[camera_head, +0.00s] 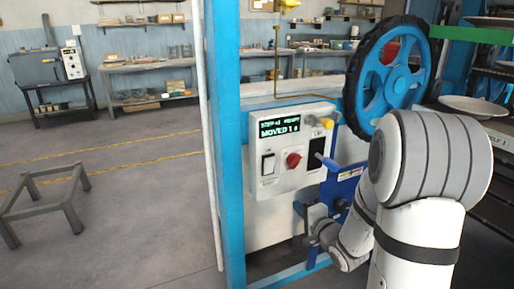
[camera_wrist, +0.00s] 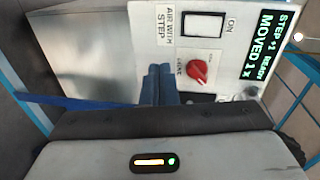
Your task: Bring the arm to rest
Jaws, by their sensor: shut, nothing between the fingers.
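In the wrist view my gripper (camera_wrist: 160,76) shows as two blue fingers pressed together, with nothing between them. The fingertips point at the white control panel (camera_wrist: 150,28), near its red knob (camera_wrist: 198,71); I cannot tell how large the gap is. In the head view the same control panel (camera_head: 292,150) is on the machine, with the red knob (camera_head: 293,160), a switch (camera_head: 268,164) and a green-lit display (camera_head: 279,128) reading "MOVED 1" and a further character. My arm comes in from the right, bent down beside the panel; its fingers are hard to make out there.
A blue handwheel (camera_head: 388,75) stands right of the panel, close to my arm. A blue post (camera_head: 226,150) rises left of it. A plate (camera_head: 474,105) lies on a rack at right. A low grey frame (camera_head: 48,205) stands on otherwise open floor at left.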

